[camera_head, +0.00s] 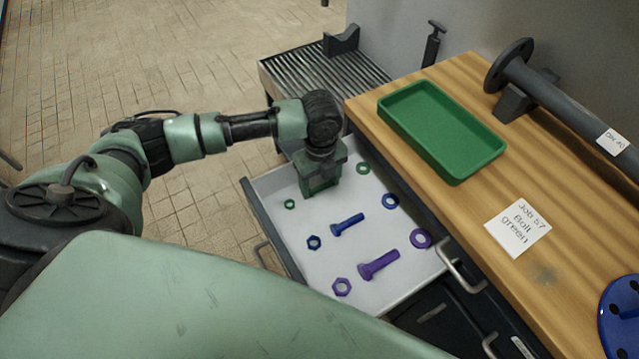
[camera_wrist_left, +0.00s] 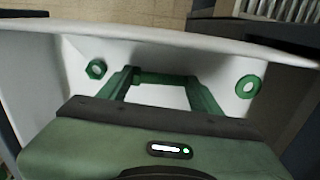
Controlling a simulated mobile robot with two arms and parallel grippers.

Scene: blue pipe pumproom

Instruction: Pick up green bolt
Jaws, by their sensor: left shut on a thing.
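My left gripper (camera_head: 320,186) reaches down into the far end of the open white drawer (camera_head: 330,262). In the left wrist view, its two fingers (camera_wrist_left: 162,84) are shut on the green bolt (camera_wrist_left: 160,78), which lies crosswise between them. In the head view the gripper hides the bolt. I cannot tell whether the bolt still touches the drawer floor. A green nut (camera_head: 290,204) and a green washer (camera_head: 363,168) lie on either side of the gripper. My right gripper is not in view.
Blue and purple bolts, nuts and washers lie nearer in the drawer, including a blue bolt (camera_head: 347,224) and a purple bolt (camera_head: 378,265). A green tray (camera_head: 441,130) stands empty on the wooden worktop (camera_head: 545,270). A card (camera_head: 518,228) reads "Job 57 Bolt green". A pipe (camera_head: 560,97) lies behind.

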